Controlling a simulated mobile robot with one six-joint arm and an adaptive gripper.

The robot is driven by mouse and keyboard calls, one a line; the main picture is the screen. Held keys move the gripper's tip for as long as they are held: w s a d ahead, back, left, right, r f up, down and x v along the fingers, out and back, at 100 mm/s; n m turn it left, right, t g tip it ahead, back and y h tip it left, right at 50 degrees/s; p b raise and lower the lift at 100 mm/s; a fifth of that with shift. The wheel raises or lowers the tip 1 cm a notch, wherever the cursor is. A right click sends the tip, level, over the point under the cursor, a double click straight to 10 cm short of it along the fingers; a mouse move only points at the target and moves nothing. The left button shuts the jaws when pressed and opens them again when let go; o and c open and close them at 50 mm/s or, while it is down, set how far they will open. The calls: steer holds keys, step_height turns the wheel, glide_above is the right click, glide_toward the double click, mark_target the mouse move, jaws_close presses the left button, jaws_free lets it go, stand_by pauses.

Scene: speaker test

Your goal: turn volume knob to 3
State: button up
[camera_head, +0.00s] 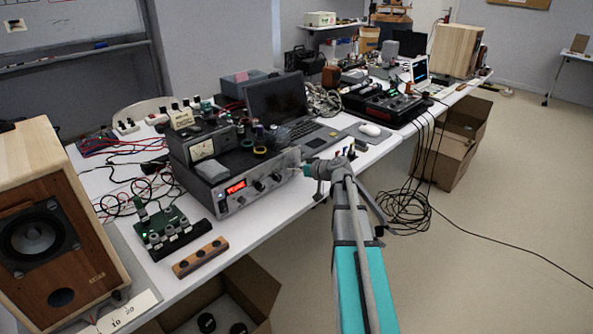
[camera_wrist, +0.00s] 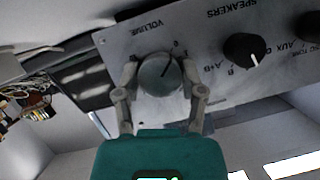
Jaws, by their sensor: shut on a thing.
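The silver volume knob (camera_wrist: 158,80) sits on the receiver's front panel (camera_wrist: 215,72), under the upside-down word VOLUME in the wrist view. A dark pointer line on the knob slants toward its upper right. A small mark shows near there, too small to read surely. My gripper (camera_wrist: 160,68) is shut on the knob, one finger on each side. In the head view, my gripper (camera_head: 308,170) is at the right end of the receiver's front (camera_head: 222,207), and hides the knob there.
A black speaker-selector knob (camera_wrist: 245,50) is right of the volume knob in the wrist view. A laptop (camera_head: 278,100) stands behind the receiver. A wooden speaker (camera_head: 90,240) and a green circuit board (camera_head: 160,222) are at left. Cables (camera_head: 408,208) hang at the table's right edge.

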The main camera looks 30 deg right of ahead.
steer(key=shift+m, duration=0.3)
steer(key=shift+w+d+f+m+y+b, duration=0.1)
steer(key=shift+f+m+y+b, duration=0.05)
steer(key=shift+m+y+b, duration=0.7)
steer(key=m+y+b, duration=0.2)
steer(key=m, duration=0.1)
steer(key=shift+f+m, duration=0.1)
steer(key=shift+m, duration=0.25)
steer(key=m+y+b, duration=0.2)
steer(key=m, duration=0.1)
steer(key=shift+m+t, duration=0.3)
steer(key=shift+m, duration=0.1)
steer(key=shift+m+t+y+b, duration=0.4)
steer(key=shift+m+b, duration=0.65)
steer(key=shift+m, duration=0.25)
steer(key=shift+r, duration=0.2)
steer(key=o, duration=1.1)
steer(key=shift+o, duration=0.2)
